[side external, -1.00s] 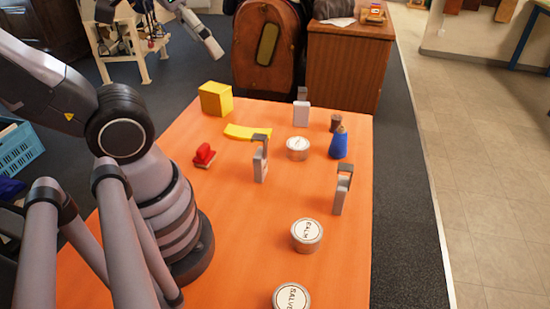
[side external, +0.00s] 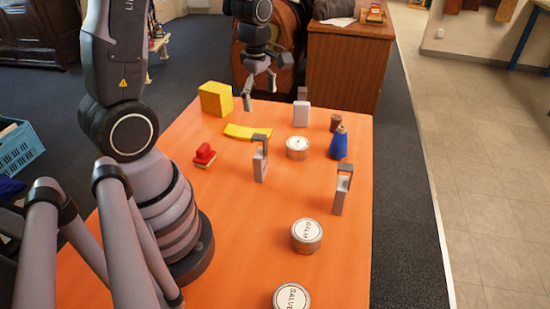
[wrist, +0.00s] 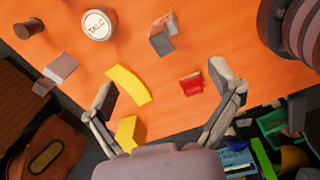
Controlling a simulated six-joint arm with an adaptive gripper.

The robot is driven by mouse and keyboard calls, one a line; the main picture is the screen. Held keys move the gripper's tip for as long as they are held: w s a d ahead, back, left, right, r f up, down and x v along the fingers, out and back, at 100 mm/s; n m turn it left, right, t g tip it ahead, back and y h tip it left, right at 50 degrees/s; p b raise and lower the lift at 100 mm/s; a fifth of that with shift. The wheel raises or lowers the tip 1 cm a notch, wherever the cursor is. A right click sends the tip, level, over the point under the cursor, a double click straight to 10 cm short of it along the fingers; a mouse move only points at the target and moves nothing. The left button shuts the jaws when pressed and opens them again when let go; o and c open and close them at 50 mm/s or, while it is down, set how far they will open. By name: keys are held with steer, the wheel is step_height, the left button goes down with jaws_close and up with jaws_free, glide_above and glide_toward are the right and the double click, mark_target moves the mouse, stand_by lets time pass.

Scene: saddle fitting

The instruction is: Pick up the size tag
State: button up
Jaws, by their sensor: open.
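No piece carries a readable size mark, so I cannot tell for sure which is the size tag. One is a white piece (side external: 301,113) at the back, also in the wrist view (wrist: 62,67). One is a grey piece (side external: 260,165) near the middle, also in the wrist view (wrist: 160,42). Another grey piece (side external: 340,195) is further right. My gripper (side external: 260,92) is open and empty above the table's back edge; its spread fingers show in the wrist view (wrist: 164,83).
A yellow block (side external: 216,99), a yellow curved strip (side external: 247,132) and a red stamp-like piece (side external: 204,155) lie left. A talc tin (side external: 297,148), blue bottle (side external: 339,144) and brown piece (side external: 336,122) are right. Balm (side external: 307,235) and salve (side external: 291,298) tins stand in front.

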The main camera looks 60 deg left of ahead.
mark_target(259, 137)
steer(key=f+n, duration=0.1)
steer(key=f, duration=0.1)
steer(key=a+f+n, duration=0.1)
steer(key=f+n, duration=0.1)
steer(key=shift+a+f+n+g, duration=0.2)
steer(key=shift+f+n+g, duration=0.1)
steer(key=shift+g, duration=0.1)
step_height(259, 137, down, 7)
steer(key=shift+f, duration=0.1)
steer(key=shift+w+f, duration=0.1)
steer(key=shift+f, duration=2.95)
steer(key=c, duration=1.3)
